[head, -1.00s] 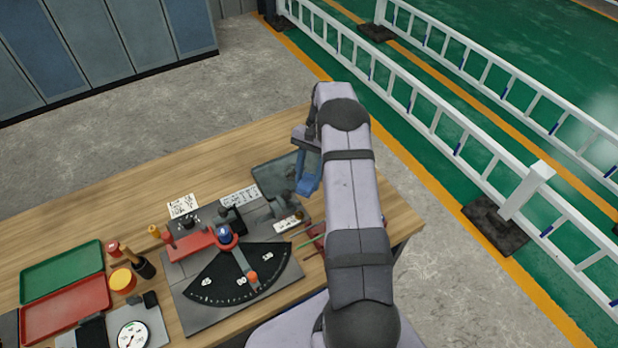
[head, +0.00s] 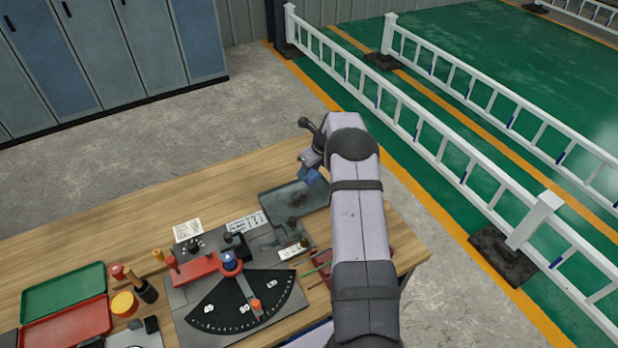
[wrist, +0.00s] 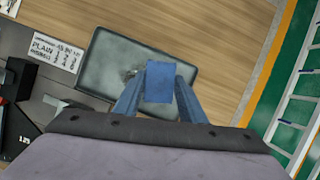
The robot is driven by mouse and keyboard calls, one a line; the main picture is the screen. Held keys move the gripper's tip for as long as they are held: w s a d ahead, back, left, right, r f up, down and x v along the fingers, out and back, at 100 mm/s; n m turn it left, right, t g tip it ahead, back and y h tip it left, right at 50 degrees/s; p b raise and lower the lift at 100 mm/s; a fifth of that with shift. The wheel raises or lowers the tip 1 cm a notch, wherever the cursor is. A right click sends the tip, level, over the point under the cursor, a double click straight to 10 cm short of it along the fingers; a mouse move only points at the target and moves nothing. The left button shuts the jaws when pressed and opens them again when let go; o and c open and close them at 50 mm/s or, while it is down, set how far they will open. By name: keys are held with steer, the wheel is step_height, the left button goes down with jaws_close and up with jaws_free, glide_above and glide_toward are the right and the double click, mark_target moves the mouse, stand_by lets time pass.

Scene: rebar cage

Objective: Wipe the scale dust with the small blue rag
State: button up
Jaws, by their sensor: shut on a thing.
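The small blue rag (head: 311,176) is held in my gripper (wrist: 160,88), a flat blue piece between the fingertips in the wrist view (wrist: 160,80). My gripper is shut on it, over the back part of a dark grey tray (head: 277,204). The tray also shows in the wrist view (wrist: 108,62). A dark speckled patch, apparently the scale dust (wrist: 130,74), lies on the tray just left of the rag. The rag and fingers hide part of the tray. I cannot tell whether the rag touches it.
A black dial fixture (head: 240,305) with a red lever block stands in front of the tray. Green (head: 62,290) and red (head: 65,325) trays lie at left. A printed card (head: 188,230) lies behind the fixture. Bare wood is free at the back left.

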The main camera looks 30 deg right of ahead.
steer(key=shift+w+d+r+m+h, duration=0.1)
steer(key=shift+w+m+h, duration=0.15)
steer(key=shift+m, duration=0.45)
steer(key=shift+w+d+r+m+h, duration=0.1)
steer(key=shift+m+h, duration=0.15)
steer(key=shift+m, duration=0.45)
steer(key=shift+f, duration=0.15)
